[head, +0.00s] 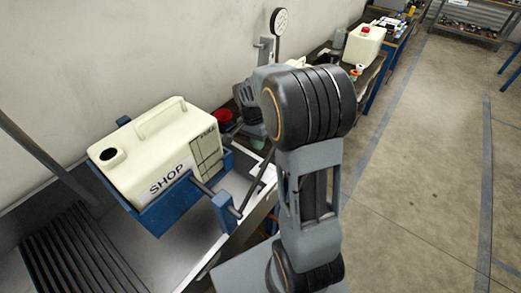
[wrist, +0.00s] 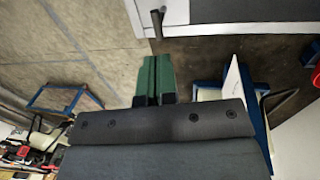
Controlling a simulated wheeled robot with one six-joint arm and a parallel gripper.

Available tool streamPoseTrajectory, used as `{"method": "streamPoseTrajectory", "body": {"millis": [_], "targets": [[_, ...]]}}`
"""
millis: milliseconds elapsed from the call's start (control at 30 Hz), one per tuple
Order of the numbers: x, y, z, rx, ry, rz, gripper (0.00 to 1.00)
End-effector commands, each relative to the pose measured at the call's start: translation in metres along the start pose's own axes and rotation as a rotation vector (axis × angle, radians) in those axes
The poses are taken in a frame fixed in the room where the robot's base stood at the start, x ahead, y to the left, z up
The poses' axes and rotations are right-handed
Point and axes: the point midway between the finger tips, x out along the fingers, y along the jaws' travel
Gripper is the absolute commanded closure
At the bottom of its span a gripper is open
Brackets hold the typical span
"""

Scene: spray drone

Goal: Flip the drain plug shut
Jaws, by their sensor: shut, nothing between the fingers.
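The cream tank (head: 150,165) marked SHOP sits in a blue cradle (head: 165,208) on a grey bench, its dark round opening on top. A dark slanted lever (head: 256,180) rises from the rod at the cradle's front. I cannot pick out the drain plug with certainty in either view. In the wrist view my gripper (wrist: 157,58) has its two green fingers side by side, shut and empty. A short dark grey peg (wrist: 157,24) shows just beyond the fingertips; I cannot tell whether they touch. In the head view my arm hides most of the area around my gripper.
The grey bench has a black ribbed grate (head: 80,255) at left. A red item (head: 223,116) lies behind the tank. A dial gauge (head: 279,22) stands by the wall. A cream jug (head: 364,43) stands on the far bench.

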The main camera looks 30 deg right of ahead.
Motion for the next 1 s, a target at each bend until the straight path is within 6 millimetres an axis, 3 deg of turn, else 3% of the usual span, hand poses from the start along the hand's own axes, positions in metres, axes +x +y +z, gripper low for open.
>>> {"method": "streamPoseTrajectory", "body": {"millis": [200, 400, 1000], "targets": [[-0.039, -0.001, -0.001, 0.001, 0.002, -0.004, 1.0], [-0.062, -0.001, -0.001, 0.001, 0.002, -0.004, 1.0], [-0.072, -0.001, -0.001, 0.001, 0.002, -0.003, 1.0]]}}
